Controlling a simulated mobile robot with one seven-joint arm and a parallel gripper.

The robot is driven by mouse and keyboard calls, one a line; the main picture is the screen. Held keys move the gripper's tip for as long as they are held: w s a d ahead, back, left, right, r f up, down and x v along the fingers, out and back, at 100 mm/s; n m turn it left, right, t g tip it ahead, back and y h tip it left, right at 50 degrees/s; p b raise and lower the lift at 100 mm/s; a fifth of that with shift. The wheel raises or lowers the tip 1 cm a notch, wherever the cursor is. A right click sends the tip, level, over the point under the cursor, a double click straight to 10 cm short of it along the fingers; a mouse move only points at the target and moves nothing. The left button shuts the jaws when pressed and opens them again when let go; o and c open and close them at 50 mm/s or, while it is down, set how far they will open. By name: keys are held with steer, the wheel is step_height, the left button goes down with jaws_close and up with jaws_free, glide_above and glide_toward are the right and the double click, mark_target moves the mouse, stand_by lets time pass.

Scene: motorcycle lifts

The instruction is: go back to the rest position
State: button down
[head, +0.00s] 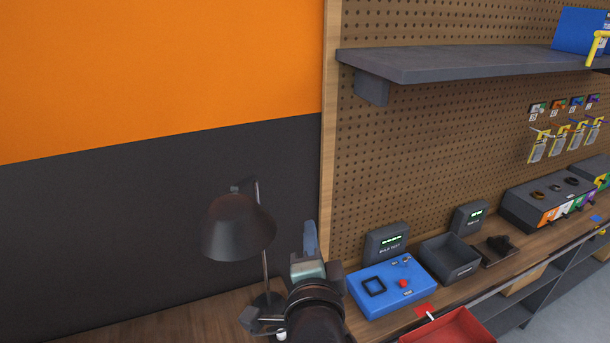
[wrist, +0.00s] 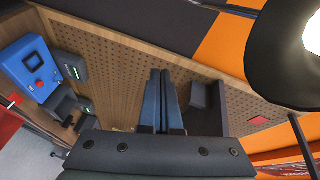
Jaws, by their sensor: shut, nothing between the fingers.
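My gripper (head: 309,238) is raised in front of the bench in the head view, between the desk lamp and the blue test box. Its fingers point up and away from me. In the wrist view the two fingers of my gripper (wrist: 159,102) lie side by side, shut, with nothing between them. The gripper touches nothing that I can see. The rest position itself is not marked in either view.
A dark desk lamp (head: 238,228) stands close left of my gripper; its shade (wrist: 285,40) looms in the wrist view. The blue box (head: 388,287), a grey bin (head: 450,259) and a red tray (head: 447,328) lie to the right. A shelf (head: 450,62) juts out above.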

steer(key=s+r+n+t+b, duration=0.1)
steer(key=s+r+n+t, duration=0.25)
steer(key=r, duration=0.65)
steer(key=s+r+n+t+b, duration=0.1)
steer(key=s+r+n+t, duration=0.1)
steer(key=r+n, duration=0.5)
steer(key=s+r+n+t+b, duration=0.2)
steer(key=s+r+n+t, duration=0.2)
steer(key=s+r, duration=0.7)
step_height(320, 180, up, 4)
steer(key=shift+s+a+r+t, duration=0.15)
steer(key=shift+a+t, duration=0.25)
steer(key=shift+t, duration=0.15)
